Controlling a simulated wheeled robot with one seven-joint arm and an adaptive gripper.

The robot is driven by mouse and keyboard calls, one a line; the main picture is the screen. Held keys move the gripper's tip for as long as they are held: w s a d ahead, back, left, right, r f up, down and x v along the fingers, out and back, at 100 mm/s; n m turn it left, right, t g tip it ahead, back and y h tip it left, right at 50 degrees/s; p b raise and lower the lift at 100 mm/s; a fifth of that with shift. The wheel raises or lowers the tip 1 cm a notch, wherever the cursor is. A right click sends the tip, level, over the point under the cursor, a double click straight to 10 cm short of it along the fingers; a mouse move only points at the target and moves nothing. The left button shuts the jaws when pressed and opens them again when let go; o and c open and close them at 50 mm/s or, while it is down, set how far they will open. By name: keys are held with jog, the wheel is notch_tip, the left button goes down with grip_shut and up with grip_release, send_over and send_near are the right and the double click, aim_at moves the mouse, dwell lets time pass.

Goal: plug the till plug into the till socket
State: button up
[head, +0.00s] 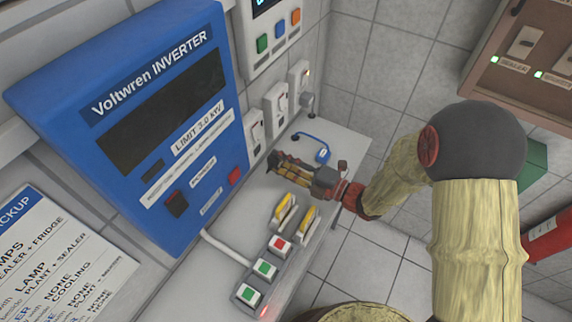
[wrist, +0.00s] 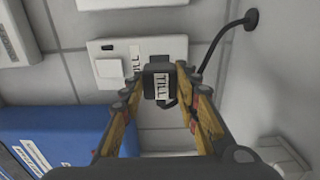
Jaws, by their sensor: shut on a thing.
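The till plug (wrist: 158,83) is a black block with a white TILL label. My gripper (wrist: 160,90) is shut on it, with a finger on each side. Behind it in the wrist view is the till socket (wrist: 112,50), a white wall plate with a switch and a partly hidden label ending in "ILL". In the head view my gripper (head: 283,166) is over the grey counter, below the row of white sockets, and the plug appears apart from the wall.
A black cable (wrist: 228,38) runs from a wall outlet at the upper right. The blue inverter (wrist: 55,135) is close on the left. The counter (head: 340,138) holds a blue cable (head: 318,141), yellow-handled switches (head: 284,212) and a button box (head: 263,268).

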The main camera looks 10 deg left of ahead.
jog(key=shift+b+x, duration=0.6)
jog(key=shift+x, duration=1.15)
jog(key=shift+r+p, duration=0.1)
jog(key=shift+p, duration=1.15)
dwell(0.8)
jog(key=shift+w+a, duration=0.25)
jog(key=shift+a, duration=0.25)
dwell(0.5)
jog(key=o, duration=1.1)
jog(key=shift+o, duration=0.2)
jog(key=shift+d, duration=0.1)
jog(key=v, duration=1.2)
